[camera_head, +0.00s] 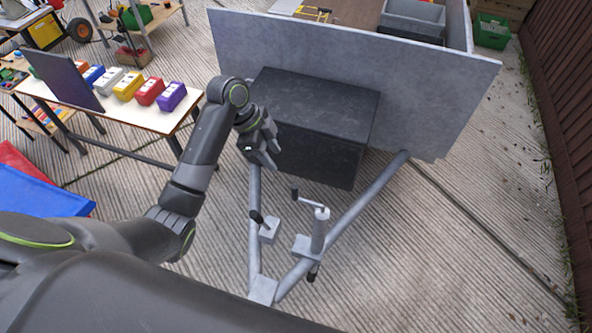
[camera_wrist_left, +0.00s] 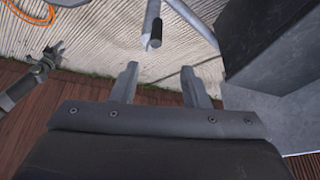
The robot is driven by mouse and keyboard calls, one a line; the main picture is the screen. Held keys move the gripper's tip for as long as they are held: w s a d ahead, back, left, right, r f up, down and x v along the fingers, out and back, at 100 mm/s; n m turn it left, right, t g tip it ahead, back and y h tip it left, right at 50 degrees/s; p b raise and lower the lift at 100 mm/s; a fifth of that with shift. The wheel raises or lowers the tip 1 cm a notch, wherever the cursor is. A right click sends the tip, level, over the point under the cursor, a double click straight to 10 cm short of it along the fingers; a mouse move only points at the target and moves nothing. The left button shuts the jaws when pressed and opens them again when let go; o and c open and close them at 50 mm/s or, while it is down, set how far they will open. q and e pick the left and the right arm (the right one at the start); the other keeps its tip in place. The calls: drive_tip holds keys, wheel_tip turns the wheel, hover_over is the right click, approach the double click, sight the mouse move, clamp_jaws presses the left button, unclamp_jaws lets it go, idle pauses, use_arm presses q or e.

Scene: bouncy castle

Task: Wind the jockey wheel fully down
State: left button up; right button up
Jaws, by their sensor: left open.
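The jockey wheel's grey upright tube (camera_head: 319,232) stands on the trailer's A-frame drawbar, clamped at the right-hand bar. Its crank arm with a dark grip (camera_head: 295,195) sticks out to the left at the top. The small dark wheel (camera_head: 313,272) shows below the bar, partly hidden; I cannot tell whether it touches the ground. My left gripper (camera_head: 268,157) is open and empty, above and left of the crank, apart from it. In the left wrist view, the open fingers (camera_wrist_left: 160,86) point toward a grey bar with a dark grip (camera_wrist_left: 156,35), crank or lever unclear.
A dark box (camera_head: 320,125) sits behind the gripper against the grey trailer (camera_head: 420,85). A lever on a block (camera_head: 269,231) stands on the left-hand bar. A table (camera_head: 120,118) with coloured boxes stands at left. The ground right of the drawbar is clear.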

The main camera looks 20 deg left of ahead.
use_arm(q)
approach(297, 192)
drive_tip(key=x, duration=0.3)
drive_tip(key=p+x, duration=0.1)
drive_tip(key=x, duration=0.6)
drive_tip(key=shift+w+a+f+p, duration=0.15)
drive_tip(key=shift+w+a+p, duration=0.15)
drive_tip(key=shift+w, duration=0.05)
drive_tip(key=shift+d+f, duration=0.2)
drive_tip(key=shift+f, duration=0.35)
use_arm(e)
drive_tip(key=shift+s+r, duration=0.55)
drive_tip(key=shift+r, duration=0.3)
drive_tip(key=shift+s, duration=0.1)
use_arm(q)
clamp_jaws()
